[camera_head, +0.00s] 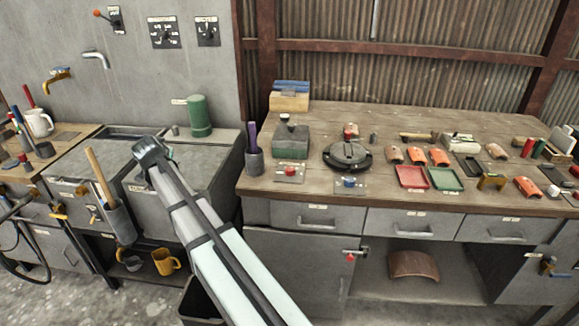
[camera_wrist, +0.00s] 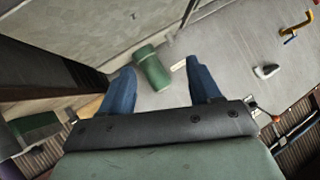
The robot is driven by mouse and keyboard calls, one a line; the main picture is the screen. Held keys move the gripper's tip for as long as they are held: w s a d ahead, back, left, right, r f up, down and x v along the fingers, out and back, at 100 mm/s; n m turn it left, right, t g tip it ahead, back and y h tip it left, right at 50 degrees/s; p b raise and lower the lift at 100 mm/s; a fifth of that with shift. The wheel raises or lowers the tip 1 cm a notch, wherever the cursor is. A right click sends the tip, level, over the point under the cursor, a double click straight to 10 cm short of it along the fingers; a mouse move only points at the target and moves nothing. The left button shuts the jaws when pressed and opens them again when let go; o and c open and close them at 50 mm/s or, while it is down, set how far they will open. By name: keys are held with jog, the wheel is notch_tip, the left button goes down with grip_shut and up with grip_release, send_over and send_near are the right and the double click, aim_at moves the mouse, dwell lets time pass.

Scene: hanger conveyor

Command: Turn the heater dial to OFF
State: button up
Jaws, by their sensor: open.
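Two dark dial panels are on the grey wall in the head view: a wider one (camera_head: 163,32) and a narrower one (camera_head: 207,31). Both have pale markings around a knob. The lettering is too small to read, so I cannot tell which is the heater dial or where its pointer stands. My gripper (camera_head: 163,152) is above the grey sink area, well below and apart from both panels. In the wrist view my gripper (camera_wrist: 160,84) shows two blue fingers spread apart with nothing held. I cannot make out either dial in the wrist view.
A green canister (camera_head: 199,116) stands behind my gripper; it also shows beyond the fingers in the wrist view (camera_wrist: 153,68). A yellow tap (camera_head: 57,75), a grey spout (camera_head: 97,58) and a red-knobbed lever (camera_head: 107,15) project from the wall. The cluttered wooden bench (camera_head: 380,120) lies right.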

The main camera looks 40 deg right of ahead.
jog(key=s+d+r+m+g+h, duration=0.1)
jog(key=s+d+r+m, duration=0.25)
jog(key=d, duration=0.65)
jog(key=s+d+r+m+g+h, duration=0.1)
jog(key=s+d+r+m+g, duration=0.25)
jog(key=d, duration=0.65)
jog(key=s+d+r+m, duration=0.35)
jog(key=d+r, duration=0.25)
jog(key=d, duration=0.4)
jog(key=m+g+y, duration=0.2)
jog(key=g+y, duration=0.4)
send_over(289, 168)
jog(key=s, duration=0.1)
notch_tip(289, 168, down, 8)
jog(key=f, duration=1.2)
jog(key=shift+w+f, duration=0.3)
jog(key=shift+f, duration=0.05)
jog(key=c, duration=1)
